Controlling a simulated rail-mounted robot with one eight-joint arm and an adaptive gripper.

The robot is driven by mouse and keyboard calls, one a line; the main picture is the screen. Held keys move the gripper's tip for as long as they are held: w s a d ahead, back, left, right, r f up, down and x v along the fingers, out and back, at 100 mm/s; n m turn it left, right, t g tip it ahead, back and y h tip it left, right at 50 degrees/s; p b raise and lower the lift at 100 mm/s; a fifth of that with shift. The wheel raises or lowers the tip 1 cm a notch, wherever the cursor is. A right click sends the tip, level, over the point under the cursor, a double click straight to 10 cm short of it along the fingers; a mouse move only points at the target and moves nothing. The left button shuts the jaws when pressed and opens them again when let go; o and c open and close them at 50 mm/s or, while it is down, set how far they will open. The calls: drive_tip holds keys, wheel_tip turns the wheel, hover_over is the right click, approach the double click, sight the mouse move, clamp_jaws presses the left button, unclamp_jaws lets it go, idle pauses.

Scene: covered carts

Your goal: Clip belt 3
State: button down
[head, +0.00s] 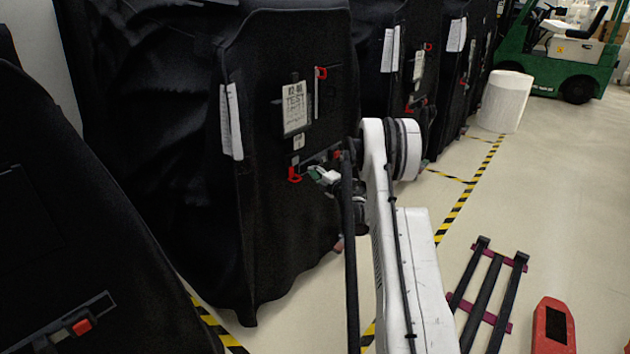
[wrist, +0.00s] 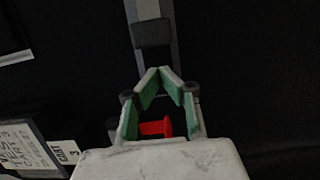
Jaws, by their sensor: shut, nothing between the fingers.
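My gripper (head: 314,173) is at the front of a black covered cart (head: 270,215) in the head view. In the wrist view its green-padded fingers (wrist: 157,72) meet at the tips, with nothing held. A grey belt (wrist: 150,8) with a dark buckle piece (wrist: 152,33) lies just beyond the fingertips. A red piece (wrist: 155,128) shows in the gap behind the tips; its depth is unclear. In the head view a red clip (head: 294,175) is just left of the fingertips, and another red part (head: 337,155) is close to the wrist. The arm partly hides this area.
A label reading CART 3 (wrist: 64,152) is at lower left in the wrist view. A dark rack (head: 487,290) and red box (head: 553,325) are on the floor at right. A green forklift (head: 560,60) stands far back.

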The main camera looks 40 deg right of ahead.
drive_tip(key=shift+w+d, duration=0.2)
drive_tip(key=shift+d, duration=0.85)
drive_tip(key=shift+w+d+b, duration=0.25)
drive_tip(key=shift+d+b, duration=0.05)
drive_tip(key=shift+d, duration=1)
drive_tip(key=shift+w+d+b, duration=0.25)
drive_tip(key=shift+d+b, duration=0.05)
drive_tip(key=shift+d, duration=1)
